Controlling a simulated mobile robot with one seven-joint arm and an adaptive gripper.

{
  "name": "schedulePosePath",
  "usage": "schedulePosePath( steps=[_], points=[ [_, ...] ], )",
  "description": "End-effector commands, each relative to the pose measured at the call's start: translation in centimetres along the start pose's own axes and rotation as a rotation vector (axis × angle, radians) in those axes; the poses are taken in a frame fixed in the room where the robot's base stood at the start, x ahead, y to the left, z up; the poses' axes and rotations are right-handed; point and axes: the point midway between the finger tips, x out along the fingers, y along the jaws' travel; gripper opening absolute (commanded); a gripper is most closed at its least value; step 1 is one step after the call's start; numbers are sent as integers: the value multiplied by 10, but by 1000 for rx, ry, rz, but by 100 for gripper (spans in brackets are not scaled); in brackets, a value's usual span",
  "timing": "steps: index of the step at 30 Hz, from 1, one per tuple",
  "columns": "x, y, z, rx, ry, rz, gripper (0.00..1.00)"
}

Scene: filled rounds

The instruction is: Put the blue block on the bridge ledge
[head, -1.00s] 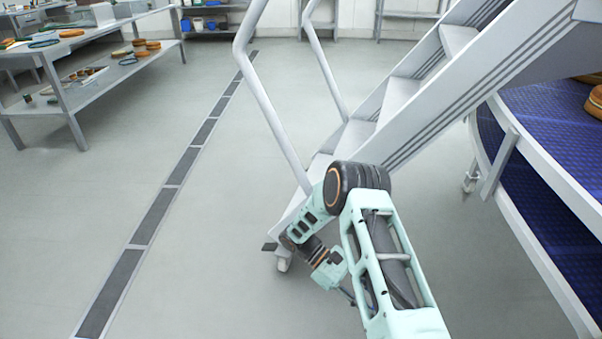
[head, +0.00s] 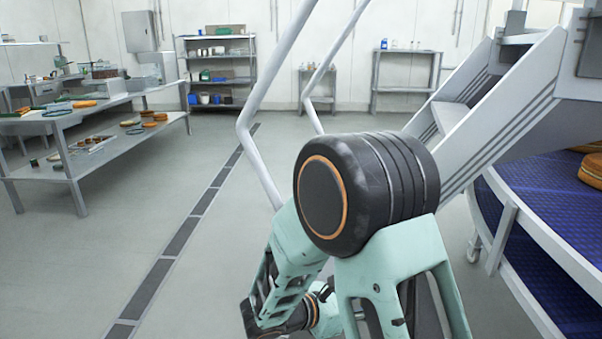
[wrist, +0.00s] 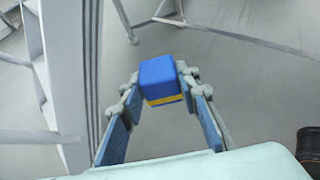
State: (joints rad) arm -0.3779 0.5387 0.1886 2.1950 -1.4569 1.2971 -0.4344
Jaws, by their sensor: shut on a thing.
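In the wrist view, a blue block (wrist: 159,76) with a yellow band along its lower edge is held between the fingertips of my gripper (wrist: 160,88). The gripper is shut on it, with a finger on either side, and the grey floor shows beyond. In the head view my arm fills the lower middle, and neither the gripper nor the block can be made out there. I cannot pick out the bridge ledge for certain in either view.
White stairs with handrails (head: 462,120) rise right of my arm. A blue-surfaced curved table (head: 535,205) with round tan items stands at the right. A grey workbench (head: 95,108) stands at the left. Shelves (head: 218,62) line the back wall. Open floor lies left of my arm.

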Motion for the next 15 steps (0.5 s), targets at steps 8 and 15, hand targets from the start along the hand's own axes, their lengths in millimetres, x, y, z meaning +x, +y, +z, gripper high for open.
schedulePosePath(
  steps=[8, 15],
  points=[
    [-22, 13, 24, -45, -1, 116, 5],
    [-8, -20, 15, 6, 1, -26, 5]
  ],
)
